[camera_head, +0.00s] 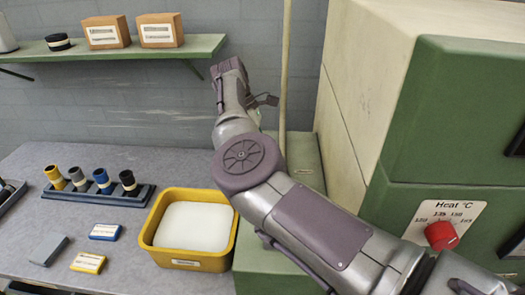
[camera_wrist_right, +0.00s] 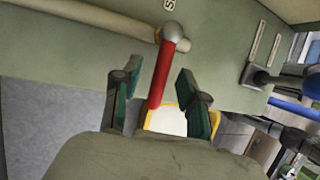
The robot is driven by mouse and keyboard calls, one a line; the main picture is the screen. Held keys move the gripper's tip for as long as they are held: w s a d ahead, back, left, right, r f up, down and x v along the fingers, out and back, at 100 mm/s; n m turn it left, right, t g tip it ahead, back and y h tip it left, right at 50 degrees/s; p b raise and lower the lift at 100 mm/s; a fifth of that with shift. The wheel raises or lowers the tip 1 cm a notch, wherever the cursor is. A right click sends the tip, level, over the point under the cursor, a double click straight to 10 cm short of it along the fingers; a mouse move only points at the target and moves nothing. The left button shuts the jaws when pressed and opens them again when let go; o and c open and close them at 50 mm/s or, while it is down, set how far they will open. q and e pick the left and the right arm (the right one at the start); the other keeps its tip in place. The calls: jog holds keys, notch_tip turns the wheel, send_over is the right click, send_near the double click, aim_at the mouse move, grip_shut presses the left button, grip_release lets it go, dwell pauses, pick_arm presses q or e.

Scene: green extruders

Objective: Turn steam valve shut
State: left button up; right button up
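The red valve lever (camera_wrist_right: 162,75) shows in the right wrist view, with a grey rounded end (camera_wrist_right: 172,32) in front of a beige pipe (camera_wrist_right: 100,20). My right gripper (camera_wrist_right: 158,92) is open, one green finger on each side of the lever, with gaps showing. I cannot tell whether either finger touches it. In the head view my right arm reaches from the lower right to the upper middle, with the right gripper (camera_head: 265,101) partly hidden beside the upright pipe (camera_head: 285,65). The lever is hidden there. My left gripper is not in view.
A green machine (camera_head: 440,120) with a red heat knob (camera_head: 441,236) stands at the right. A yellow bin (camera_head: 187,262) of white material, a rack of bottles (camera_head: 100,194) and small boxes lie on the grey table (camera_head: 110,265). A green shelf (camera_head: 110,50) hangs behind.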

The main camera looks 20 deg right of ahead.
notch_tip(320, 180, up, 10)
dwell(0.6)
jog(key=shift+f, duration=0.1)
dwell(0.4)
